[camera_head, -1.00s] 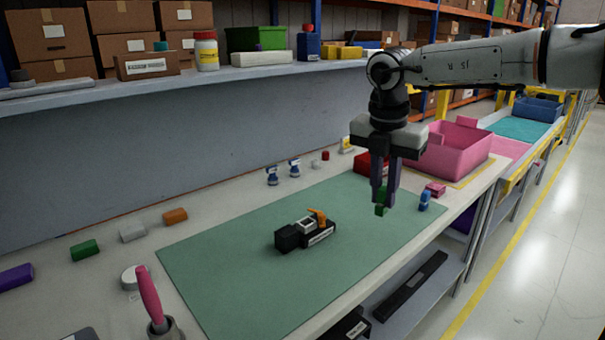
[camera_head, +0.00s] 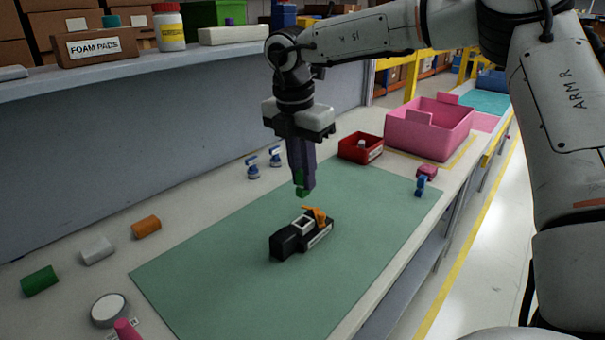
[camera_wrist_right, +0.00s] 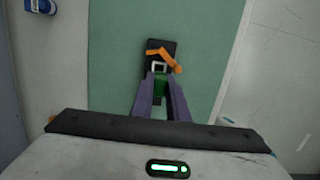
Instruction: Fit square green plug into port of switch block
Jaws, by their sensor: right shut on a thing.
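The switch block (camera_head: 290,242) is black with a white-rimmed square port and an orange lever (camera_head: 316,213), and lies on the green mat (camera_head: 215,270). It also shows in the right wrist view (camera_wrist_right: 152,48), just beyond the fingertips. My right gripper (camera_head: 301,185) points down and is shut on the square green plug (camera_head: 303,190), held above the mat near the block's lever end. In the right wrist view the plug (camera_wrist_right: 160,87) sits between the purple fingers, close to the white port rim in the picture. My left gripper is not in view.
A red bin (camera_head: 352,150) and a pink tote (camera_head: 425,130) stand at the back right. Two blue-white pieces (camera_head: 253,168) stand behind the mat. Blue (camera_head: 420,187) and pink (camera_head: 428,172) pieces sit at the right. Orange, white and green blocks (camera_head: 40,281) lie left. The mat's front is clear.

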